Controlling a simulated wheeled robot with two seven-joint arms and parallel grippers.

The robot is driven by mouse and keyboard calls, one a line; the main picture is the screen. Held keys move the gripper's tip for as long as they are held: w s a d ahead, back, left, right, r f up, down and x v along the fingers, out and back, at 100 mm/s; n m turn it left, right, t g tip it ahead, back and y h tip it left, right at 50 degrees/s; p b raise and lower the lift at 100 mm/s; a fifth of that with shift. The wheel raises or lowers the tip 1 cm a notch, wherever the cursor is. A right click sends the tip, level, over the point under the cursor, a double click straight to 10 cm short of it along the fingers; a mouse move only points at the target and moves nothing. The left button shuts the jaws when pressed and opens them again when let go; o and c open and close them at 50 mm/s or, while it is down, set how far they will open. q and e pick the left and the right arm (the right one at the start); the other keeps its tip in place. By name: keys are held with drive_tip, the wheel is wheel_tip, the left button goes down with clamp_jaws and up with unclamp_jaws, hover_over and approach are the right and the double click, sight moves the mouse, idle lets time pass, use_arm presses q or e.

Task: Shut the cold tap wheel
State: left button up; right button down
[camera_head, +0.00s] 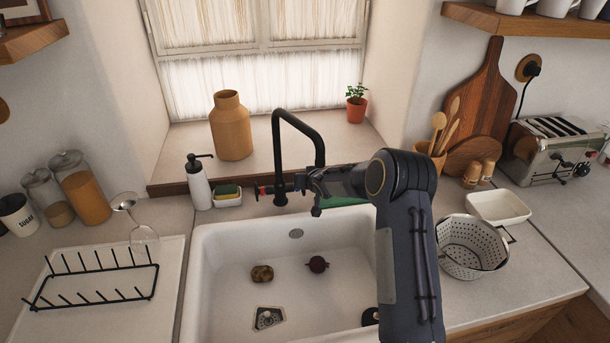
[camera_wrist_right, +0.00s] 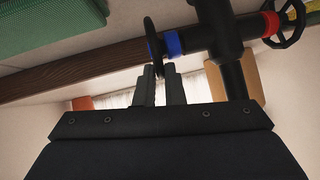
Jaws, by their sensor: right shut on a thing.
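The black tap (camera_head: 280,150) stands behind the white sink, with a red-marked wheel (camera_head: 258,190) on its left side. The cold tap wheel (camera_wrist_right: 152,38) is black, next to a blue ring (camera_wrist_right: 173,43) on the tap body. My right gripper (camera_wrist_right: 161,80) is shut on the rim of this wheel, with one finger on each side. In the head view my right gripper (camera_head: 312,183) reaches in from the right and largely hides the cold wheel. The red-ringed wheel also shows in the right wrist view (camera_wrist_right: 287,24). My left gripper is not in view.
The sink (camera_head: 215,285) holds a brown potato-like item (camera_head: 262,274) and a dark red round one (camera_head: 317,264). A soap bottle (camera_head: 198,183) and a sponge dish (camera_head: 228,198) stand left of the tap. A colander (camera_head: 470,247) stands right of my arm.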

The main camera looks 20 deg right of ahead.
idle(0.3)
drive_tip(key=c, duration=1.5)
unclamp_jaws()
drive_tip(key=shift+c, duration=0.2)
drive_tip(key=b+v, duration=0.3)
drive_tip(key=v, duration=0.4)
drive_tip(key=shift+s+r, duration=0.25)
drive_tip(key=shift+s, duration=0.05)
drive_tip(key=shift+f, duration=0.1)
